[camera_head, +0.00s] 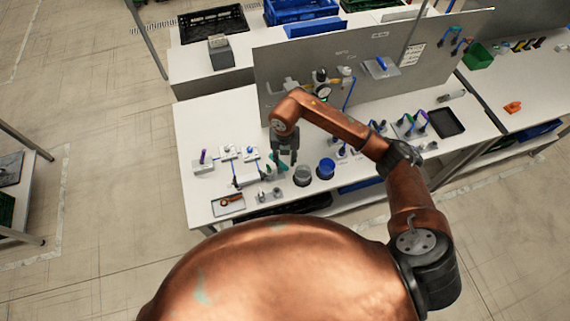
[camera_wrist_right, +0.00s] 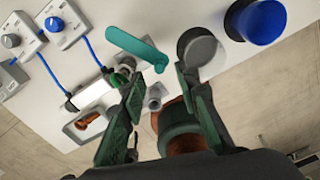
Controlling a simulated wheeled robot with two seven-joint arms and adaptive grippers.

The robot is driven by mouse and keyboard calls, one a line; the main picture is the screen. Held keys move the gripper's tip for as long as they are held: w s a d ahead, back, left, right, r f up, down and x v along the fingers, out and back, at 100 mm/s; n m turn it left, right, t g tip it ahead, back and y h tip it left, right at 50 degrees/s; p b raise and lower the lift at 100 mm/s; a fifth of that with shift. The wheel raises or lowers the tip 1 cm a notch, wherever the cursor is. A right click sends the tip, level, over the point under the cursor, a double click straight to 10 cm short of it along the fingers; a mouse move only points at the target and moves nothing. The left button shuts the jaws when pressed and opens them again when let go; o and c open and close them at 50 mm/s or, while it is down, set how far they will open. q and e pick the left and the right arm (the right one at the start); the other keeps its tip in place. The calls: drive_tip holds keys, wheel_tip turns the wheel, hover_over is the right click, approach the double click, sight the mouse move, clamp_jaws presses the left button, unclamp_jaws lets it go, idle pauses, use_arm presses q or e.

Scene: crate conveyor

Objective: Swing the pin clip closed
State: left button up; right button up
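My right gripper (camera_head: 285,158) hangs over the front part of the white workbench. In the right wrist view its two dark green fingers (camera_wrist_right: 160,78) are apart with nothing held between them. A teal lever (camera_wrist_right: 137,46) lies beyond the fingertips and reaches toward the gap between them. Another metal fitting (camera_wrist_right: 155,97) shows between the fingers. I cannot tell which part is the pin clip or how far it stands open. My left gripper is out of view.
A grey cup (camera_wrist_right: 200,46) and a blue cup (camera_wrist_right: 256,20) stand beside the right finger. A tray (camera_head: 229,205) holding an orange-handled item lies at the bench's front left. White boxes with knobs (camera_wrist_right: 58,18) and blue cables are nearby. An upright grey panel (camera_head: 290,62) stands behind.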

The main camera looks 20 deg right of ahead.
sight(285, 167)
drive_tip(key=shift+f, duration=2)
drive_tip(key=shift+c, duration=0.4)
clamp_jaws()
